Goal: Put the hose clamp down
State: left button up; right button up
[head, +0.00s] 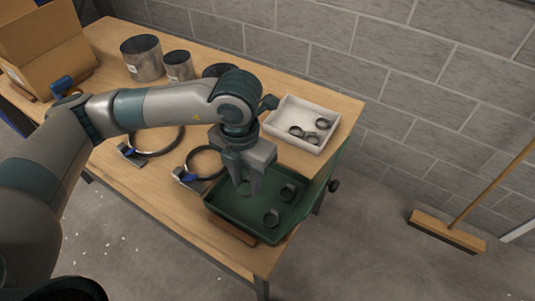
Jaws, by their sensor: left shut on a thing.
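My left gripper (246,187) points down over the green tray (236,219) near the table's right end. It is shut on a small dark ring, the hose clamp (243,188), which is mostly hidden between the fingers. I cannot tell whether the held clamp touches the tray floor. My right gripper is out of view.
A white tray (291,109) with a few small dark rings stands behind the green one. Two large rings with blue parts, one at left (158,151) and one nearer (188,177), lie on the table. Metal cylinders (142,58) and a cardboard box (45,48) stand farther back.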

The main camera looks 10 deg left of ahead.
pick_arm(q)
jog(key=m, duration=0.2)
jog(key=a+m, duration=0.1)
jog(key=m, duration=0.1)
jog(key=shift+w+a+r, duration=0.1)
jog(key=shift+w, duration=0.1)
jog(key=w+a+r+m, duration=0.1)
jog(key=a+m, duration=0.2)
jog(key=m, duration=1.1)
jog(key=a+m+b, duration=0.1)
jog(key=a+m, duration=0.2)
jog(key=m, duration=1)
jog(key=shift+w+a+r+m, duration=0.35)
jog(key=shift+a+r+m, duration=0.05)
